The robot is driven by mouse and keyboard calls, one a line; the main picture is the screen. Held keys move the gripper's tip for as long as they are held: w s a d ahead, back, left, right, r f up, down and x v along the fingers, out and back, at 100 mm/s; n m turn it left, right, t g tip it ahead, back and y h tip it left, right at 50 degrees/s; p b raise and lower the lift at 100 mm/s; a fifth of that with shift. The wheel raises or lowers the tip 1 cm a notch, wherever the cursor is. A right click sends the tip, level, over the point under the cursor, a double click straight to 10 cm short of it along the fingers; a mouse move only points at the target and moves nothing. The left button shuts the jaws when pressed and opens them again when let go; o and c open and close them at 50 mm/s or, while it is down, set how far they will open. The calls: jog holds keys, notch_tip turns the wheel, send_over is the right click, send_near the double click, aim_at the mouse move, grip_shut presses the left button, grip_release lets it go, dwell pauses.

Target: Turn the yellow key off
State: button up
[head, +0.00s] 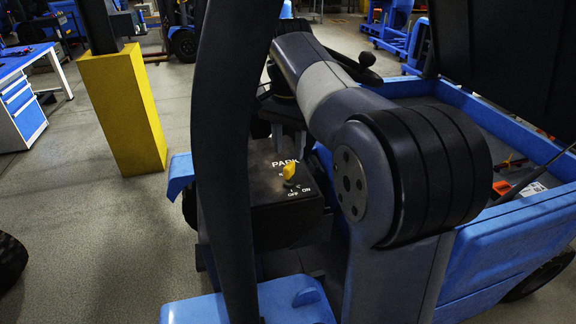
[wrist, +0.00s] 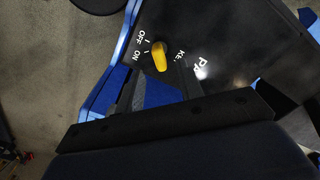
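The yellow key (head: 289,171) stands up from the top of a black panel (head: 262,218) with white lettering, PARK behind it and OFF and ON in front. In the wrist view the key (wrist: 159,56) is upper centre, beside the OFF and ON marks. I cannot tell which mark it points to. My gripper (head: 287,142) hangs over the panel, partly hidden by my arm. In the wrist view two dark fingers of my gripper (wrist: 160,78) stand apart, with the key beyond the gap between their tips. Nothing is between them; no contact with the key shows.
A blue-sided cart bed (head: 515,245) is at the right of the panel. A dark upright post (head: 222,180) crosses the head view left of the panel. A yellow pillar base (head: 122,110) and blue workbench (head: 22,105) stand at the left, with open floor between.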

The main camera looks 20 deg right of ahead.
aim_at(289, 165)
jog(key=shift+f, duration=2.75)
jog(key=shift+c, duration=0.3)
grip_shut()
